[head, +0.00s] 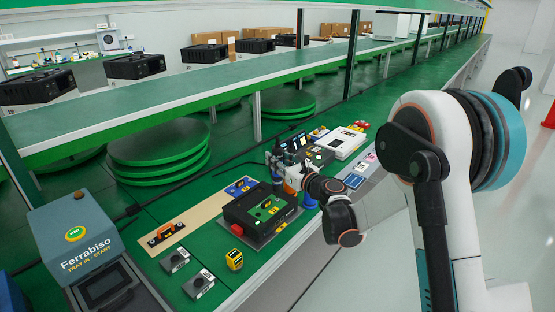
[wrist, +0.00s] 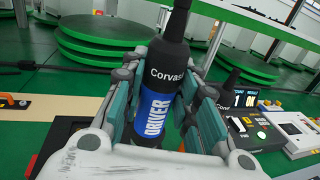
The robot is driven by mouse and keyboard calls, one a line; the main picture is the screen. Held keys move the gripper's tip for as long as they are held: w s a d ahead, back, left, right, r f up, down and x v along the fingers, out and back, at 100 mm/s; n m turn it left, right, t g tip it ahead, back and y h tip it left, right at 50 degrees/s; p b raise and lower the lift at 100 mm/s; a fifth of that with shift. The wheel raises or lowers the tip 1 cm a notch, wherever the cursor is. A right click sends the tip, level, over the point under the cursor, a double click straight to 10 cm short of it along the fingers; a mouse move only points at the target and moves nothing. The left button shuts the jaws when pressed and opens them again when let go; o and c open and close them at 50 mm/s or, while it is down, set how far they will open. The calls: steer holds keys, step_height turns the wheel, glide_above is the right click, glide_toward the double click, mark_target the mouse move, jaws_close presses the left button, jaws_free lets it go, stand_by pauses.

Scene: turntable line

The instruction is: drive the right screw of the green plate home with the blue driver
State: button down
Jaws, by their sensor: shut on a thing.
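My gripper (wrist: 165,120) is shut around the driver (wrist: 155,112), a dark cylinder with a blue "DRIVER" label and black neck, standing nearly upright in the wrist view. In the head view my gripper (head: 293,178) is at the right rear of the black box-shaped unit, and the driver is hard to make out there. The green plate (head: 264,208) lies on top of that black unit (head: 245,222), with small yellow parts on it. The driver appears apart from the plate, to its right. The plate's screws are too small to tell, and the driver's tip is hidden.
A blue-grey Ferrabiso box (head: 75,235) stands at the left. A tan strip (head: 190,222) holds an orange-handled part, with a yellow device (head: 234,259) nearby. A white device (head: 342,142) and a display unit (wrist: 246,100) stand right of the gripper. Green round turntables (head: 158,150) lie behind.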

mark_target(278, 147)
stand_by(0.3)
steer(key=shift+r+p, duration=1.8)
steer(key=shift+r, duration=1.15)
steer(key=shift+d+f, duration=0.1)
